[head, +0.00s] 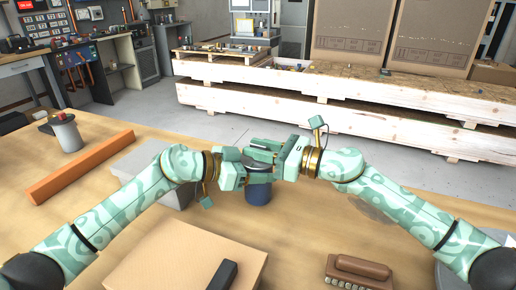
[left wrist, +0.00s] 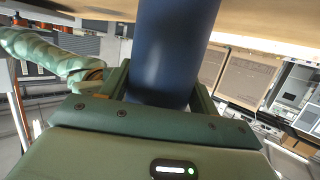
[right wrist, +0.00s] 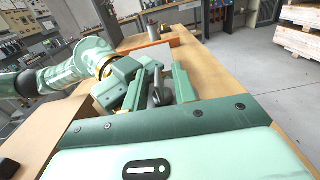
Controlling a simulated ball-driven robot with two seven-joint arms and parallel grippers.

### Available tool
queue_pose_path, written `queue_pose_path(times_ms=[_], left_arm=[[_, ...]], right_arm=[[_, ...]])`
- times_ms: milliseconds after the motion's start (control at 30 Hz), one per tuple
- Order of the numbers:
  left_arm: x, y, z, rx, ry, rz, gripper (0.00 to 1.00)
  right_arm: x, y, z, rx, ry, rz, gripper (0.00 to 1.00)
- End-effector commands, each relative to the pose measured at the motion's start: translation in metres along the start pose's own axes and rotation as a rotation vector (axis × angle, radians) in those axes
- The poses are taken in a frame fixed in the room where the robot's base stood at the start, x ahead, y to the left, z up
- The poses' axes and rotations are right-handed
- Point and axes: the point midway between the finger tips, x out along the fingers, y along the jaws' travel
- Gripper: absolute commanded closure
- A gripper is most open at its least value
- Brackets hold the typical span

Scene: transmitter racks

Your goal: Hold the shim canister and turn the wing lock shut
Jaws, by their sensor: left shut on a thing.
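The shim canister is a dark blue cylinder (head: 258,194), partly hidden by my grippers in the head view. In the left wrist view the canister (left wrist: 173,50) stands between the fingers. My left gripper (head: 257,176) is shut on it. A grey piece that looks like the wing lock (right wrist: 159,96) shows at the canister's top in the right wrist view. My right gripper (head: 268,154) is above the canister, its fingers apart on either side of that piece. I cannot tell whether they touch it or how far the lock is turned.
On the wooden table, a grey box (head: 137,160) lies behind my left arm, with an orange bar (head: 82,166) and a grey cup (head: 66,133) farther left. A cardboard box (head: 180,262) and a brown brush (head: 359,271) lie near the front. Wooden crates (head: 330,107) stand beyond the table.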

Motion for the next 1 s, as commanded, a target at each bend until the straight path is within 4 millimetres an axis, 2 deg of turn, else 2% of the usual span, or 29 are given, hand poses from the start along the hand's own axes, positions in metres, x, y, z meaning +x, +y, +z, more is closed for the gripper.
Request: queue_pose_path(times_ms=[133, 400, 500, 700, 1000], left_arm=[[0.000, -0.001, 0.000, 0.000, -0.001, -0.002, 0.74], [-0.001, -0.001, 0.000, 0.001, -0.001, -0.003, 0.74], [-0.001, -0.001, 0.000, 0.001, -0.001, -0.003, 0.74], [-0.001, -0.001, 0.000, 0.001, -0.001, -0.003, 0.74], [-0.001, -0.001, 0.000, 0.001, -0.001, -0.003, 0.74]], right_arm=[[-0.024, -0.001, -0.001, 0.000, 0.002, -0.003, 0.73], [-0.086, -0.001, -0.002, 0.002, 0.003, -0.004, 0.73], [-0.103, -0.001, -0.002, 0.001, 0.003, -0.004, 0.73], [-0.117, -0.001, -0.001, 0.001, 0.001, -0.002, 0.73], [-0.117, -0.001, -0.001, 0.001, 0.001, -0.002, 0.73]])
